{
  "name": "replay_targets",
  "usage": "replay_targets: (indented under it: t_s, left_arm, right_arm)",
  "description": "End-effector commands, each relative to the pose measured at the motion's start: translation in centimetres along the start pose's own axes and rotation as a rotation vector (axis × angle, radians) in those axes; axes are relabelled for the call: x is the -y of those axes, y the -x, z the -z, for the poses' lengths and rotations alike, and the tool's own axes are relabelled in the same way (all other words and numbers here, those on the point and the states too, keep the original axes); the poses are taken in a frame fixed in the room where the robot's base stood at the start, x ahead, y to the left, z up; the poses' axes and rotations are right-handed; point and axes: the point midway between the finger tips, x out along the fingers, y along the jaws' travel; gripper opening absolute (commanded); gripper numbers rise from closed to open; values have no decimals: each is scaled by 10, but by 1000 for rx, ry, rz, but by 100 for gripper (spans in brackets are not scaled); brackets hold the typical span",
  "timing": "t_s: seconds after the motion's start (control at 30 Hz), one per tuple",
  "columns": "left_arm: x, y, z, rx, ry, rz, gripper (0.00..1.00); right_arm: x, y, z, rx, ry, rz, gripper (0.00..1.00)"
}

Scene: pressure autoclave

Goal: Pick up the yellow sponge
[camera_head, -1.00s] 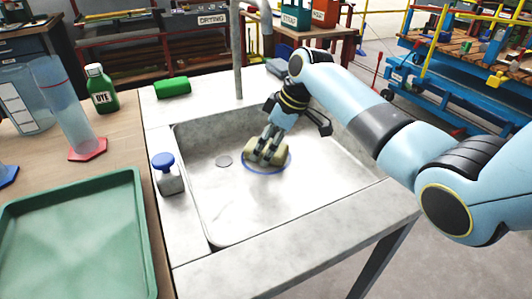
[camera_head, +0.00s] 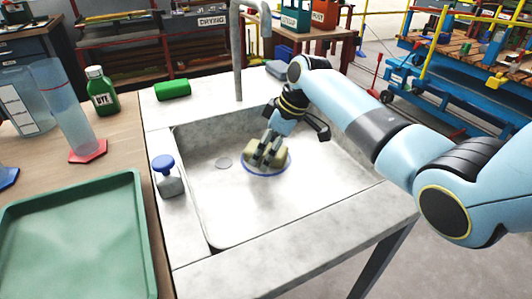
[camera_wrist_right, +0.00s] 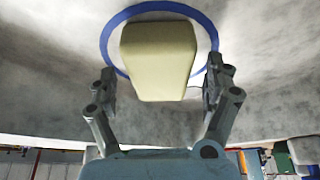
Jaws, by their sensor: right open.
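The yellow sponge (camera_head: 252,154) lies in the sink basin, on a plate or ring with a blue rim (camera_head: 284,165). In the right wrist view the sponge (camera_wrist_right: 158,62) is a pale yellow block inside the blue ring (camera_wrist_right: 112,24). My right gripper (camera_head: 264,158) reaches down into the basin at the sponge and hides part of it. In the right wrist view the gripper (camera_wrist_right: 157,92) is open, one finger on each side of the sponge's near end, with visible gaps. My left gripper is not in view.
The sink's walls (camera_head: 190,215) surround the gripper, and a faucet (camera_head: 238,60) rises behind. A green tray (camera_head: 75,235) lies on the table at left. The basin's front is clear.

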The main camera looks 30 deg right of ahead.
Motion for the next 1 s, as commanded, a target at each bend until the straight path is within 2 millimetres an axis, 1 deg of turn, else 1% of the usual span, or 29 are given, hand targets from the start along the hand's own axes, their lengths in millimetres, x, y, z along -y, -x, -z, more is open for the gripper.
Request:
replay_targets:
  t_s: [0.03,0.07,0.37,0.4,0.43,0.47,0.67,0.8,0.93,1.0]
  left_arm:
    - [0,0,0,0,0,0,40]
    - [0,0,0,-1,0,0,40]
    - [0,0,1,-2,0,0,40]
    - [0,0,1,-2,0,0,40]
    - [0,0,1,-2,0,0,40]
    - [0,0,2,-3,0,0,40]
    - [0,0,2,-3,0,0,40]
    - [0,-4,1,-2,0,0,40]
    - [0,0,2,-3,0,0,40]
    - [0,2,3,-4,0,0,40]
  right_arm:
    - [0,0,0,0,0,0,85]
    - [0,0,0,0,0,0,82]
    - [0,0,0,0,0,1,43]
    - [0,0,0,0,0,1,39]
    - [0,0,0,0,0,1,39]
    - [0,0,0,0,0,1,36]
    - [0,0,0,0,0,0,36]
    - [0,4,1,0,0,0,36]
    - [0,20,8,-1,1,-1,36]
    - [-1,32,14,-1,2,-2,36]
